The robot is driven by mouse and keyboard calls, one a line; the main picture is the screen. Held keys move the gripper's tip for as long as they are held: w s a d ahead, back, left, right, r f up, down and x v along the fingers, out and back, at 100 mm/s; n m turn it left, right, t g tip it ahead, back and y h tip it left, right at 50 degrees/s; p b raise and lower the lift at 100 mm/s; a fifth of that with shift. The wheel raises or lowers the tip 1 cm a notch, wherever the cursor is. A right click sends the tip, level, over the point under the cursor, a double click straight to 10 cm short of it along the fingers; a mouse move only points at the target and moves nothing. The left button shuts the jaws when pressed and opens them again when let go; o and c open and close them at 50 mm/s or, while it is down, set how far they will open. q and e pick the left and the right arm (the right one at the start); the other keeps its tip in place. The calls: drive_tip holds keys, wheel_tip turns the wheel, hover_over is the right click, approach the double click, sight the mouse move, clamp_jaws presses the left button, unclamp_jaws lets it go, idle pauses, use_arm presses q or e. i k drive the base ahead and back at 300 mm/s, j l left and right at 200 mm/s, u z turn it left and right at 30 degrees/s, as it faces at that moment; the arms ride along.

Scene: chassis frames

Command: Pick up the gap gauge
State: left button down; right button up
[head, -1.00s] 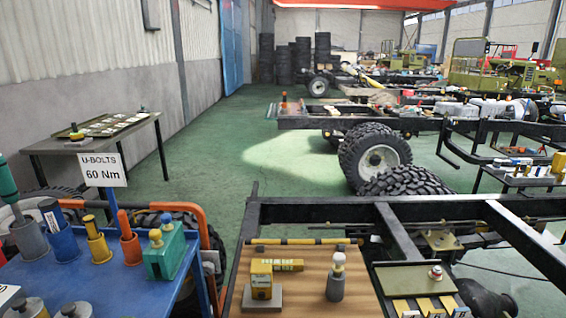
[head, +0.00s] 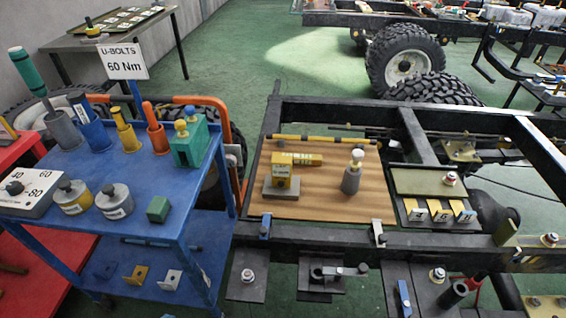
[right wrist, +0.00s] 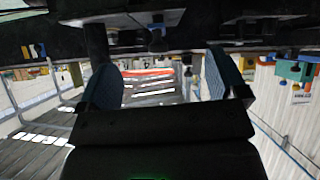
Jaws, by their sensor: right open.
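No part is plainly labelled as the gap gauge. A yellow block on a grey base (head: 281,180) stands at the left of the wooden board (head: 325,207). A yellow bar (head: 300,158) lies behind it. I cannot tell which of these is the gauge. My right gripper (right wrist: 164,78) shows in the right wrist view, its two blue-padded fingers wide apart with nothing between them. Neither gripper shows in the head view.
A blue cart (head: 130,200) with pots and a green box (head: 190,143) stands at the left. A grey post with a white knob (head: 352,174) stands on the board. The dark chassis rail (head: 340,246) runs along the board's near edge. Open green floor (head: 265,70) lies behind.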

sight(281, 165)
drive_tip(key=i+j+u, duration=0.15)
drive_tip(key=j, duration=0.3)
drive_tip(key=j+u, duration=0.15)
drive_tip(key=j, duration=0.35)
drive_tip(key=i+j+u, duration=0.15)
drive_tip(key=j, duration=0.3)
